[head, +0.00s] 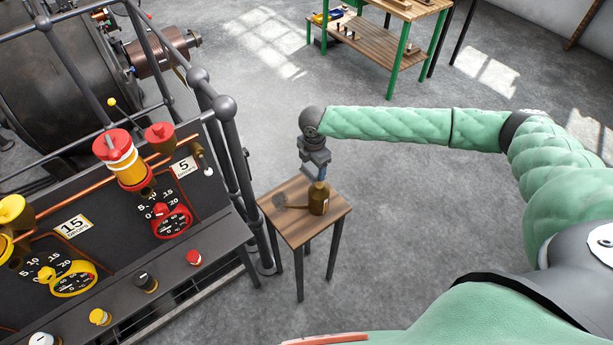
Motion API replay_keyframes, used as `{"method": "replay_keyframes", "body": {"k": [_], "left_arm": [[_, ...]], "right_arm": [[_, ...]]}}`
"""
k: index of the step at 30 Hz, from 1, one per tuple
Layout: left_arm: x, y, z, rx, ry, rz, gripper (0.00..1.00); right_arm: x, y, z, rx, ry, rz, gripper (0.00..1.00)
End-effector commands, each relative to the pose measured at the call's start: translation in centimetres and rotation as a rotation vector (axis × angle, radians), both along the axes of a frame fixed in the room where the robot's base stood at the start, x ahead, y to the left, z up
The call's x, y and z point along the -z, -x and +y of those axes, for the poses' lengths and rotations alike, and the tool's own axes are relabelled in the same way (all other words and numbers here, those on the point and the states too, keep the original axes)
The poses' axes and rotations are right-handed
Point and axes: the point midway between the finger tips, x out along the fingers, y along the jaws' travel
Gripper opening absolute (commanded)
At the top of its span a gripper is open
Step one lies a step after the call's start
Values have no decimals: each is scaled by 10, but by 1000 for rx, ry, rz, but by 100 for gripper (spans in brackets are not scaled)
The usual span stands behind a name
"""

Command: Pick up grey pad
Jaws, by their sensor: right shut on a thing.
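The bottle stands upright at the table's right side. My right gripper (318,178) points down over the bottle and is shut at its top, to the right of the pad and apart from the disc. The fingertips are small and partly hard to make out. My left gripper is out of view.
The small wooden table (333,211) stands beside dark metal railings (237,150). A control panel (120,235) with dials and knobs fills the left. A green-legged workbench (378,50) stands at the back. The grey floor around the table is open.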

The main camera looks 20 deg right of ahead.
Motion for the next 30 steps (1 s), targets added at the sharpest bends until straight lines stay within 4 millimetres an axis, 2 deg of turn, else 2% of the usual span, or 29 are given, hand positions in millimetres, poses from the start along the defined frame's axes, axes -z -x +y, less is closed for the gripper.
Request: {"method": "replay_keyframes", "body": {"k": [1,6,15,21,30], "left_arm": [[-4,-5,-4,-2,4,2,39],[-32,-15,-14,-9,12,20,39],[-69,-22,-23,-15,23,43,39],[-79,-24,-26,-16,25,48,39],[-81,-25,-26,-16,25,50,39]], "right_arm": [[-2,2,-12,2,0,-2,44],[-23,8,-43,1,-1,-2,44],[-49,16,-82,1,-1,-1,44],[-56,18,-92,-1,-1,-1,44],[-57,19,-93,-1,-1,0,44]]}}
